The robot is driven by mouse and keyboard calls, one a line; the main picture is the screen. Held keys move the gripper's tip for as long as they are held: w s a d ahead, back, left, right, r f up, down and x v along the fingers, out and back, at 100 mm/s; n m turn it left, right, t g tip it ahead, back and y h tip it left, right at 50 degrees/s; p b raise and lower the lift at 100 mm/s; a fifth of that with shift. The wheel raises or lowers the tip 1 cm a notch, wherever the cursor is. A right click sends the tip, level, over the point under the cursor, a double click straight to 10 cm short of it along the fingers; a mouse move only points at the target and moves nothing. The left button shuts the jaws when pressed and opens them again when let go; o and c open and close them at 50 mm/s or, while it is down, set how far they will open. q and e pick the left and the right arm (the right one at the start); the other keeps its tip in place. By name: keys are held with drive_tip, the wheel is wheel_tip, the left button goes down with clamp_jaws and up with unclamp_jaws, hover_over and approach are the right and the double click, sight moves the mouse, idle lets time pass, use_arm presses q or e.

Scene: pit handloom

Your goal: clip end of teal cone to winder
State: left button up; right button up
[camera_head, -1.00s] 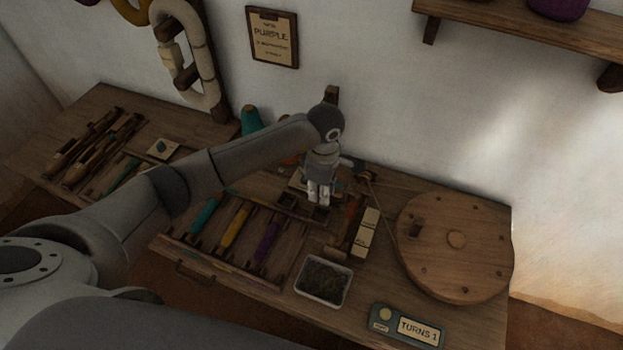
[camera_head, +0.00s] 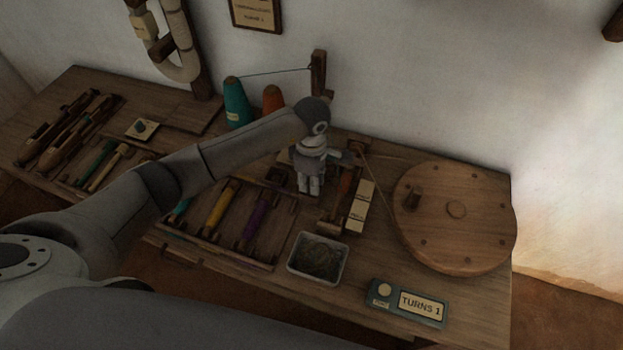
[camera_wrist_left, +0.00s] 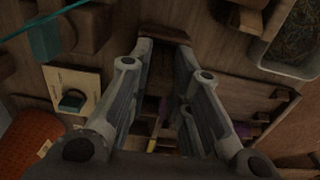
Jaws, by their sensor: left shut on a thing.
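The teal cone (camera_head: 236,103) stands upright at the back of the bench, and its thread runs to the top of a wooden post (camera_head: 318,72). The winder's large wooden wheel (camera_head: 478,232) is at the right, with a cord running to the narrow spindle part (camera_head: 347,190). My left gripper (camera_head: 309,190) points down over the bench, just left of that spindle part. In the left wrist view its fingers (camera_wrist_left: 163,60) close on something I cannot clearly make out; a dark wooden piece shows between the tips. My right gripper is not in view.
An orange cone (camera_head: 272,98) stands beside the teal one. A rack with yellow (camera_head: 222,207) and purple (camera_head: 257,221) bobbins lies in front. A white tray (camera_head: 292,268), a turns counter (camera_head: 408,302) and cream labels (camera_head: 361,206) are nearby. Shuttles (camera_head: 62,135) lie at left.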

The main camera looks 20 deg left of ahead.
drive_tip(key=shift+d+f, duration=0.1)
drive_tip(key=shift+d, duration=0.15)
use_arm(q)
drive_tip(key=o, duration=1.2)
drive_tip(key=shift+c, duration=0.2)
drive_tip(key=shift+r+p, duration=2.6)
drive_tip(key=shift+r, duration=1.4)
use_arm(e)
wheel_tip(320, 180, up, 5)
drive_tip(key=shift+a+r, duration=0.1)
use_arm(q)
drive_tip(key=shift+f, duration=0.1)
